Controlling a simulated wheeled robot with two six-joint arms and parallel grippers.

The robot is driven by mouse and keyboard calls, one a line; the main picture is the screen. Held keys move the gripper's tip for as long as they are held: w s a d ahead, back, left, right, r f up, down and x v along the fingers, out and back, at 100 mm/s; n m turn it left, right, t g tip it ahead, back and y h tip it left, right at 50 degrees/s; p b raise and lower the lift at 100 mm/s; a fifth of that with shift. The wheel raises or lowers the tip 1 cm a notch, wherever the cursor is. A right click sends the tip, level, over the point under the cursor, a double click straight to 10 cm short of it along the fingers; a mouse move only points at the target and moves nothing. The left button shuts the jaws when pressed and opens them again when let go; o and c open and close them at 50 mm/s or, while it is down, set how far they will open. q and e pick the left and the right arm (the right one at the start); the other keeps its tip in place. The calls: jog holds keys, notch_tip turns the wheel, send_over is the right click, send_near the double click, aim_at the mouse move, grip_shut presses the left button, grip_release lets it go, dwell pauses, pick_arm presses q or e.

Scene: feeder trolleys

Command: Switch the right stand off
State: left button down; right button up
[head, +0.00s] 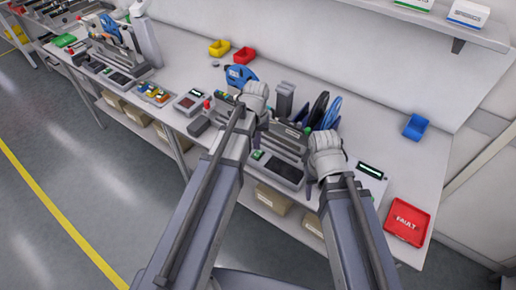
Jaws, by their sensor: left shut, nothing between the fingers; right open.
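The right stand (285,143) sits on the bench between my two arms. It has a row of grey feeders, blue and black reels at its right rear, and a dark front panel (283,168) with a small green patch at its left end. A small red knob (207,104) shows at its left side; I cannot tell if it is the switch. My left gripper (257,91) is shut and empty over the stand's rear left part. My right gripper (325,140) is open beside its right end, near the reels. Both grippers' fingertips are largely hidden.
Another stand (118,62) is further left. A red FAULT tray (406,222) and a display unit (371,170) lie right. Yellow (219,48), red (244,55) and blue (416,127) bins stand at the back. A shelf (440,22) overhangs the upper right.

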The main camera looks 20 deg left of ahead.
aim_at(257, 155)
pick_arm(q)
notch_tip(257, 155, up, 4)
jog(key=p, duration=0.3)
jog(key=shift+f, duration=0.25)
pick_arm(e)
notch_tip(257, 155, up, 4)
jog(key=shift+f, duration=0.2)
pick_arm(q)
jog(key=shift+d, duration=0.1)
